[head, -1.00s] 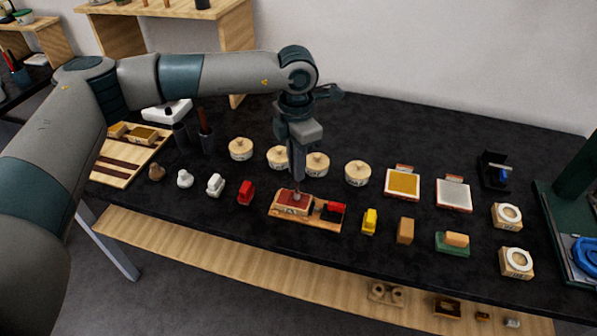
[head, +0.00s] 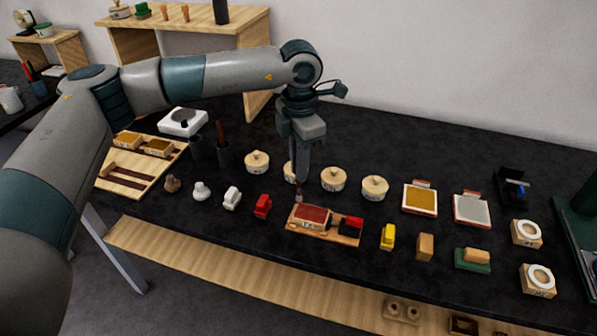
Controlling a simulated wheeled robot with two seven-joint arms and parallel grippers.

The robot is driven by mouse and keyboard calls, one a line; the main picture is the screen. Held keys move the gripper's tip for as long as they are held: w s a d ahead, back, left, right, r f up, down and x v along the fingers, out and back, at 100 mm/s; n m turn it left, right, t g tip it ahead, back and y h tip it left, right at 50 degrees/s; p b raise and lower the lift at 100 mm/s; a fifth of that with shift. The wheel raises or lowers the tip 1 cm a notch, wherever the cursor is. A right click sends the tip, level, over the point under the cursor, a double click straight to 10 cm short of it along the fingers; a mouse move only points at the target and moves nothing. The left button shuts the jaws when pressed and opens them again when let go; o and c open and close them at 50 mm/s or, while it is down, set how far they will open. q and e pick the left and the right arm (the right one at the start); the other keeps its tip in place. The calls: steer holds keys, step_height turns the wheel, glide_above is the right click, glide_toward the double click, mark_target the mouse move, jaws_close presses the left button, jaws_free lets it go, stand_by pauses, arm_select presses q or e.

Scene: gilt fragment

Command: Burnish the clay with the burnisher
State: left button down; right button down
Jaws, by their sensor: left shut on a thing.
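The clay seems to be the dark red top (head: 313,214) of a small block. The block sits at the left of a wooden tray (head: 346,238) near the table's front edge. My left gripper (head: 300,180) points straight down by the block's back left corner. It is shut on a small slim tool, seemingly the burnisher (head: 299,192), of which only a brownish lower end shows. The tip is close to the block's edge; I cannot tell whether it touches. My right gripper is out of view.
A red-and-black piece (head: 352,224) shares the tray. Round lidded pots (head: 333,179) stand behind, one partly hidden by my gripper. A red stamp-like piece (head: 263,206) is left and a yellow one (head: 388,236) right. Dark cups (head: 222,152) stand back left.

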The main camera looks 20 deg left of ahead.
arm_select(q)
step_height(320, 180, up, 3)
steer(key=shift+r+p, duration=0.15)
steer(key=shift+p, duration=0.25)
steer(key=shift+r, duration=0.75)
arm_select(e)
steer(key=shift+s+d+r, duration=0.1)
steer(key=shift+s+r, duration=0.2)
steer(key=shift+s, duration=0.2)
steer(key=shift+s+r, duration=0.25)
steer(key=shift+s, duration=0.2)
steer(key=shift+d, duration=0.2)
